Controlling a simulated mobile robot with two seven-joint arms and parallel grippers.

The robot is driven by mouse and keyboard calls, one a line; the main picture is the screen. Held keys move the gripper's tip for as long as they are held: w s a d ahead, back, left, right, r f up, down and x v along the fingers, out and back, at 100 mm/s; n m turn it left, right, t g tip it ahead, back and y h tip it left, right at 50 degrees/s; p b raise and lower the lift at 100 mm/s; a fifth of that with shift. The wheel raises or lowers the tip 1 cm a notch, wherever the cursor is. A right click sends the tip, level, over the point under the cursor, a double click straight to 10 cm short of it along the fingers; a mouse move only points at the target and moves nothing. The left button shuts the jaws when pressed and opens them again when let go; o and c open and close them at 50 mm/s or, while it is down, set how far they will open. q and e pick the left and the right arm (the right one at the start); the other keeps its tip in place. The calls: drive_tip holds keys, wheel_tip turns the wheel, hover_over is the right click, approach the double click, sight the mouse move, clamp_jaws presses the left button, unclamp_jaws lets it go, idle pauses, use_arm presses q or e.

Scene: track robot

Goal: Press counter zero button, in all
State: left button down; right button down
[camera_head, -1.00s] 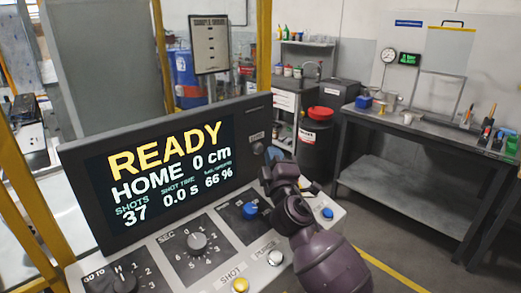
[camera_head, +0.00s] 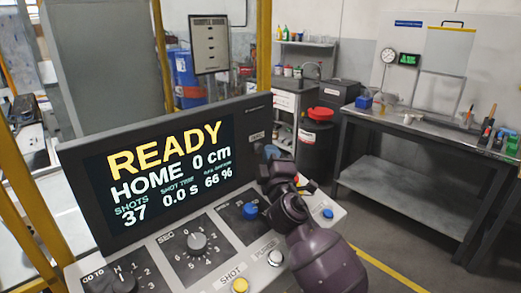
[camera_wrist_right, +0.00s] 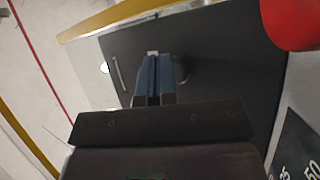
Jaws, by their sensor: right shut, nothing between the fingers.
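The control console has a screen (camera_head: 170,175) reading READY, HOME 0 cm, SHOTS 37, 0.0 s and 66 %. My right gripper (camera_head: 272,152) is in front of the screen's right edge, beside a small unreadable label (camera_head: 257,137) on the bezel. In the right wrist view its blue fingers (camera_wrist_right: 153,72) are shut and empty over a dark panel (camera_wrist_right: 225,60). A round silver part (camera_wrist_right: 181,69) shows partly behind them; I cannot tell whether they touch it. No button is legibly marked as counter zero. My left gripper is out of view.
The console also carries a blue button (camera_head: 250,211), a yellow SHOT button (camera_head: 240,286), a white PURGE button (camera_head: 275,258), a knob (camera_head: 197,242) and another blue button (camera_head: 328,213). A red part (camera_wrist_right: 290,22) is close in the right wrist view. A workbench (camera_head: 430,130) stands behind right.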

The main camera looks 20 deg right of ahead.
drive_tip(key=shift+w, duration=0.15)
drive_tip(key=shift+w+a+r, duration=0.15)
drive_tip(key=shift+a+r, duration=0.05)
idle(1.4)
drive_tip(key=shift+f, duration=0.3)
drive_tip(key=shift+s+f, duration=0.15)
drive_tip(key=shift+s, duration=0.2)
drive_tip(key=shift+s+d, duration=0.1)
drive_tip(key=s, duration=0.1)
drive_tip(key=s+d, duration=0.1)
drive_tip(key=s, duration=0.1)
drive_tip(key=s+p, duration=0.1)
drive_tip(key=shift+s+d, duration=0.35)
drive_tip(key=shift+d, duration=0.05)
